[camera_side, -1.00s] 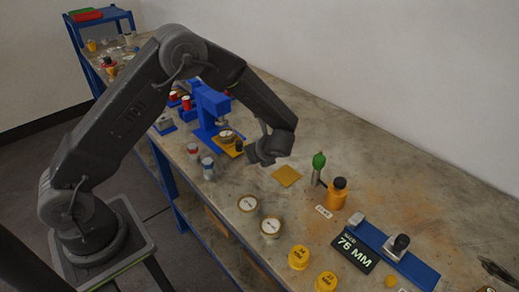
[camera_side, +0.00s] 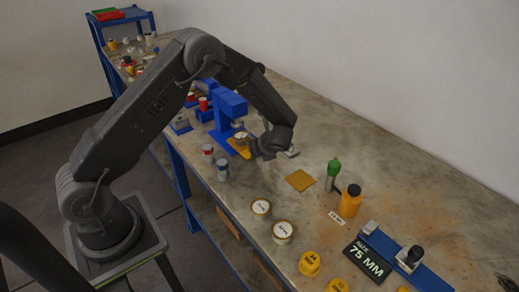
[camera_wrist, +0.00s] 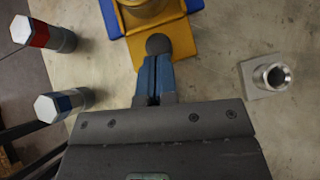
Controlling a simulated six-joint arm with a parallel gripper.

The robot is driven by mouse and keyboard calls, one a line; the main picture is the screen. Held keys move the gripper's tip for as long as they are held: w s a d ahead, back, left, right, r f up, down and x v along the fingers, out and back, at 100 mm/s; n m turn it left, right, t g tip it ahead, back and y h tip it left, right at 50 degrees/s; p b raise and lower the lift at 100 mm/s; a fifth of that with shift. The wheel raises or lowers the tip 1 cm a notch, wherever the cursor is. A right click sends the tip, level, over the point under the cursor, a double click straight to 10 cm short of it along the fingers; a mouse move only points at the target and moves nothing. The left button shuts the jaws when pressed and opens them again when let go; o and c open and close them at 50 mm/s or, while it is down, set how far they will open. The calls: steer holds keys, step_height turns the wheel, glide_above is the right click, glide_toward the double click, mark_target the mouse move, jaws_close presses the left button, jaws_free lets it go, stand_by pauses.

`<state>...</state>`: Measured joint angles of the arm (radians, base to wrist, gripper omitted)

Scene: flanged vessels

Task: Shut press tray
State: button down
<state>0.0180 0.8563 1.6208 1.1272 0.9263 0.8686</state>
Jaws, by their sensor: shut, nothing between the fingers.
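The blue press (camera_side: 229,112) stands on the bench, with its yellow tray (camera_side: 238,148) sticking out at its front. In the wrist view the tray (camera_wrist: 176,50) shows as a yellow slab with a dark round knob (camera_wrist: 158,44) at its near end. A round piece sits on the tray, mostly cut off by the top of the wrist view. My gripper (camera_wrist: 153,62) is shut and empty, its blue fingertips right at the knob. I cannot tell whether they touch it. In the side view my gripper (camera_side: 262,156) is low beside the tray.
A red-banded vessel (camera_wrist: 43,34) and a blue-banded vessel (camera_wrist: 62,104) stand left of my gripper. A metal flanged piece (camera_wrist: 268,78) stands to the right.

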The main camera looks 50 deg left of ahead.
steer(key=shift+a, duration=1.4)
steer(key=d, duration=0.4)
steer(key=shift+s+d, duration=0.3)
steer(key=shift+d, duration=0.05)
steer(key=s+d+r+n+h, duration=0.1)
steer(key=s+d+r+n, duration=0.25)
steer(key=r, duration=0.45)
steer(key=s+d+r+n+h, duration=0.1)
steer(key=s+d+r+n, duration=0.2)
steer(key=r, duration=0.4)
steer(key=s+d+r+n+t+h, duration=0.2)
steer(key=s+r+n, duration=0.3)
steer(key=s, duration=0.4)
steer(key=s+d+r+n+t+h, duration=0.2)
steer(key=s+d+r+n+h, duration=0.2)
steer(key=s+n, duration=0.4)
step_height(320, 180, up, 2)
steer(key=shift+s+r+h, duration=0.15)
steer(key=shift+s+h, duration=0.45)
steer(key=shift+s, duration=0.4)
